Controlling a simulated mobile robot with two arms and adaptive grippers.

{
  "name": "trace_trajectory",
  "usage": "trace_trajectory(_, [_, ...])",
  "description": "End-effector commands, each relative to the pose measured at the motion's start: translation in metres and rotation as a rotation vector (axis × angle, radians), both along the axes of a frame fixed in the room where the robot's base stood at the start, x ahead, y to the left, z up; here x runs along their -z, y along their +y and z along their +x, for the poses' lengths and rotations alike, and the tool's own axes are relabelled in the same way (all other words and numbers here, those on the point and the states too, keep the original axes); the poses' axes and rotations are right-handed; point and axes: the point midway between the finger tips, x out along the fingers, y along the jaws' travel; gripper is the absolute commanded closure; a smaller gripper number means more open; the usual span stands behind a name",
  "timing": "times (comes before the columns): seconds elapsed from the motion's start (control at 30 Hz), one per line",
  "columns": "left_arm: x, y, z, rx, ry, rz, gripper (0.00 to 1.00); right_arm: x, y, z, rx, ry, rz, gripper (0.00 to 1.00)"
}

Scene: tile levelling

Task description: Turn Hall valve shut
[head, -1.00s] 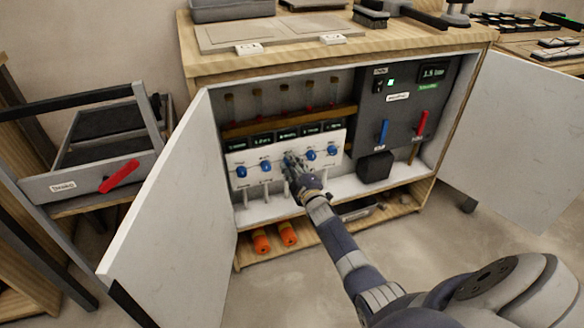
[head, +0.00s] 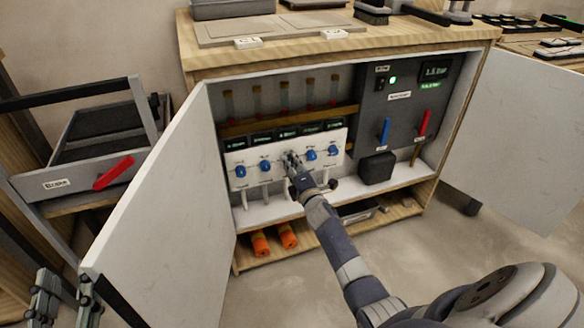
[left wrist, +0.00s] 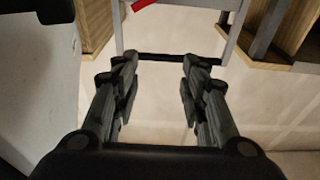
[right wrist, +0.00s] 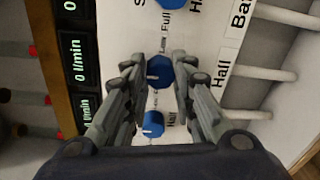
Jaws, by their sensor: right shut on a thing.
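The white valve panel (head: 285,172) stands inside the open cabinet and carries a row of blue knobs. In the right wrist view a blue knob (right wrist: 159,72) sits between my right fingertips, beside a label (right wrist: 222,78) reading "Hall". My right gripper (right wrist: 158,65) is shut on this knob; it also shows at the middle of the panel in the head view (head: 291,163), where it hides the knob. The exact turn of the knob cannot be read. My left gripper (left wrist: 160,68) is open and empty, at the lower left of the head view (head: 65,285).
The left cabinet door (head: 155,205) and right door (head: 510,135) stand open. Blue (head: 384,132) and red levers (head: 423,123) are right of the panel. Orange cylinders (head: 260,242) lie on the bottom shelf. A grey drawer unit (head: 80,165) stands left.

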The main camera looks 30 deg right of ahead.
Motion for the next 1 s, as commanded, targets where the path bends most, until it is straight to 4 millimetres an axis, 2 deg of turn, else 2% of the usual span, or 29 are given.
trace_trajectory(0.5, [-0.0054,-0.0006,-0.0007,0.001,-0.027,-0.008,0.60,0.0013,0.0004,-0.0004,0.000,0.007,-0.020,1.00])
trace_trajectory(0.53, [-0.0054,-0.0006,-0.0007,0.001,-0.027,-0.008,0.60,0.0013,0.0004,-0.0004,0.000,0.007,-0.020,0.71])
trace_trajectory(0.6, [-0.0053,-0.0006,-0.0007,0.001,-0.026,-0.007,0.60,0.0012,0.0004,-0.0004,0.000,0.007,-0.020,0.55])
trace_trajectory(1.0, [-0.0057,-0.0009,-0.0007,0.002,-0.027,-0.008,0.60,0.0007,0.0006,-0.0023,-0.001,0.006,-0.019,0.54])
